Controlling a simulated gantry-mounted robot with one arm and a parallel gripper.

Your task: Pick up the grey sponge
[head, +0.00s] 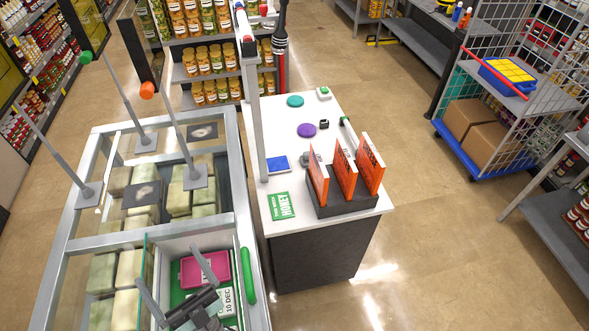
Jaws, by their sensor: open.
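I cannot clearly identify a grey sponge. A small grey item (305,159) lies on the white counter (325,221), beside the orange upright boards and partly hidden by them; it is too small to tell whether it is a sponge. My gripper (170,265) is at the bottom of the head view, above the open bin section of the freezer. Its two grey fingers are spread apart with nothing seen between them. The gripper is well to the lower left of the grey item.
Orange boards (345,172) stand in a dark holder on the counter. A blue pad (278,164), green honey card (281,206) and purple disc (306,130) lie there too. A pink tray (205,270) sits in the bin. The freezer (236,160) has raised metal rails and posts.

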